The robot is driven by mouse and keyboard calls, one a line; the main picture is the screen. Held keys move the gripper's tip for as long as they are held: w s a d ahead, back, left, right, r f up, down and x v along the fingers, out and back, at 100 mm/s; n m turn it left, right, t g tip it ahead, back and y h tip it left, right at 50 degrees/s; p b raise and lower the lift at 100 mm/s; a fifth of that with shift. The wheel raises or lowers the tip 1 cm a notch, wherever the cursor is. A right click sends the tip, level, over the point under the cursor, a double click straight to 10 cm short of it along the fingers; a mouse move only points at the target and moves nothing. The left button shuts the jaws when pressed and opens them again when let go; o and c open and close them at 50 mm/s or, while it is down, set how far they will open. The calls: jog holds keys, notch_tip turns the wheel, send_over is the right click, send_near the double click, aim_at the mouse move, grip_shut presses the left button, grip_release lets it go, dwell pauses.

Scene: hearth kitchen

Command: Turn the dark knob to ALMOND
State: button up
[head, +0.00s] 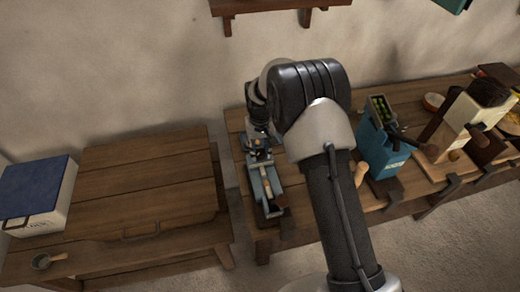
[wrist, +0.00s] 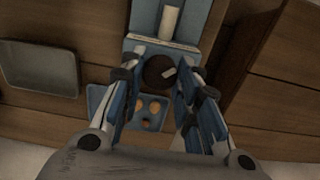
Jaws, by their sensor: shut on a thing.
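The dark round knob (wrist: 155,68) sits in the middle of the wrist view, with a pale mark on its right side pointing right and slightly up. My gripper (wrist: 159,78) has one finger on each side of the knob and is shut on it. A blue plate with three brown almond-like shapes (wrist: 152,105) lies just below the knob, and a blue panel with a white bar (wrist: 170,22) lies above it. In the head view my gripper (head: 258,150) is over a blue-grey device (head: 262,185) on the bench; the knob cannot be made out there.
A grey tray (wrist: 40,68) lies left of the knob in the wrist view. In the head view a blue box (head: 385,152) and a cream grinder-like unit (head: 455,122) stand to the right on the bench. A blue-lidded white box (head: 35,190) sits on the left table.

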aim_at(260, 152)
jog(key=o, duration=1.1)
jog(key=shift+r, duration=0.1)
notch_tip(260, 152, up, 12)
jog(key=shift+f, duration=0.1)
dwell(0.3)
